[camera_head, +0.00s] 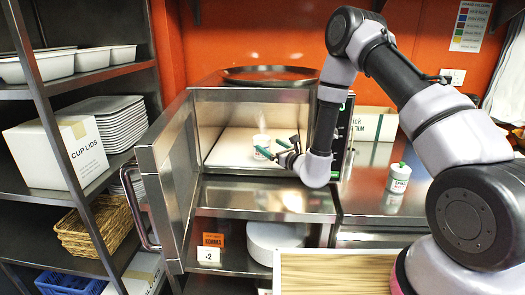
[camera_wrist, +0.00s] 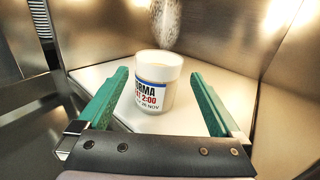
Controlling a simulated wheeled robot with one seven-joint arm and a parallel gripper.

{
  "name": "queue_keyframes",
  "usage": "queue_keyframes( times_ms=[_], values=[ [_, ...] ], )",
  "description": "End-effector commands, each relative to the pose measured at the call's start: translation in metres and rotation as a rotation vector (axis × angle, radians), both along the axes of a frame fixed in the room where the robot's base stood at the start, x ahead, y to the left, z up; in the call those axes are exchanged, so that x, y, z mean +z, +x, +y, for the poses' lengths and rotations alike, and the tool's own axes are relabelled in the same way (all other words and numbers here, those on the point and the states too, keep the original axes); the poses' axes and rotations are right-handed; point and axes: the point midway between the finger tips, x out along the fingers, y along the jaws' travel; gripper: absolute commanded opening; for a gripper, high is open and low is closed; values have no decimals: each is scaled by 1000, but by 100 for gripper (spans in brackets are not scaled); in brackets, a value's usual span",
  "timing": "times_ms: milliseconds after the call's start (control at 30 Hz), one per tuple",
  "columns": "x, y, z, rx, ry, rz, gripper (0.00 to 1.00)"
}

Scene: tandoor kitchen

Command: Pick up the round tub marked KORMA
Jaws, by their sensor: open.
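The round white tub marked KORMA (camera_wrist: 158,88) stands upright on a pale board inside the open steel oven cavity. It also shows in the head view (camera_head: 261,141). Its label has red, blue and black print. My gripper (camera_head: 274,149) reaches into the cavity with its teal fingers apart. In the wrist view the tub stands between and slightly beyond the fingers (camera_wrist: 158,76), with gaps visible on both sides. Nothing is held. A pale speckled haze hangs above the tub.
The steel oven door (camera_head: 168,180) stands open at left. Cavity walls rise close around my fingers. A round dark tray (camera_head: 270,75) lies on top. A white bottle with green cap (camera_head: 398,180) stands on the right counter.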

Motion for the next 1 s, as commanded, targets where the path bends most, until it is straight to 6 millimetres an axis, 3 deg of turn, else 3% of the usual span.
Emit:
queue_keyframes(
  times_ms=[500, 800, 1000],
  values=[
    [4, 47, 36, 1, 1, 0, 100],
    [4, 50, 38, 1, 0, 1, 100],
    [4, 50, 38, 1, 0, 1, 24]
  ],
)
